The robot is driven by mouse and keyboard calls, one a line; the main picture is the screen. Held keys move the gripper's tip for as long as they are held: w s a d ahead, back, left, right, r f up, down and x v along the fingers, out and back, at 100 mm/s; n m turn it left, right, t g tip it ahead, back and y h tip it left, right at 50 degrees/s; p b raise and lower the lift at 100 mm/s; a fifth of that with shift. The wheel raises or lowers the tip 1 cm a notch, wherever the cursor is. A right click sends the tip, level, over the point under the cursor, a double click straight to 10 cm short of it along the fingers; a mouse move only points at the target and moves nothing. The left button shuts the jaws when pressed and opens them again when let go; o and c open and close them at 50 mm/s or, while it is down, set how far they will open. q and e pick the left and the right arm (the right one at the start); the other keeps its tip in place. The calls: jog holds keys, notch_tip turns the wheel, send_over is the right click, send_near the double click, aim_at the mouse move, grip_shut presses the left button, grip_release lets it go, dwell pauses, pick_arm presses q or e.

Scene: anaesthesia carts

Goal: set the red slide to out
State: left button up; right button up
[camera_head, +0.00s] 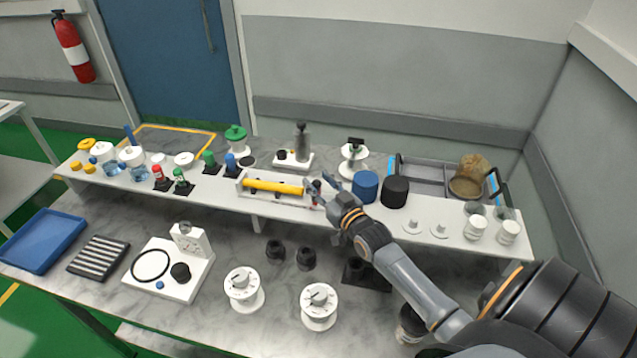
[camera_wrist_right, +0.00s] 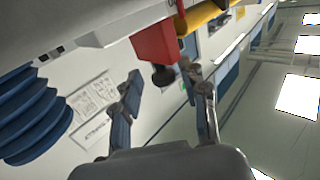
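A yellow cylinder (camera_head: 272,187) lies lengthwise in a white fixture (camera_head: 285,201) on the raised shelf. My right gripper (camera_head: 321,188) is at the fixture's right end and covers part of it. In the right wrist view, a red block (camera_wrist_right: 155,43), which looks like the red slide, sits by the end of the yellow cylinder (camera_wrist_right: 203,14). A black knob (camera_wrist_right: 162,76) sticks out from the block. My right gripper (camera_wrist_right: 163,80) is open, with its two fingertips on either side of the knob and apart from it. My left gripper is not in view.
A blue ribbed cylinder (camera_head: 365,187) and a black one (camera_head: 394,191) stand right of my gripper. A grey post on a white base (camera_head: 302,146) stands behind the fixture. Blue and green capped pieces stand to its left. White dials (camera_head: 319,307) stand on the lower counter.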

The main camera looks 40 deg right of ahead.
jog(key=shift+a, duration=0.1)
jog(key=s, duration=1.2)
jog(key=shift+a, duration=0.4)
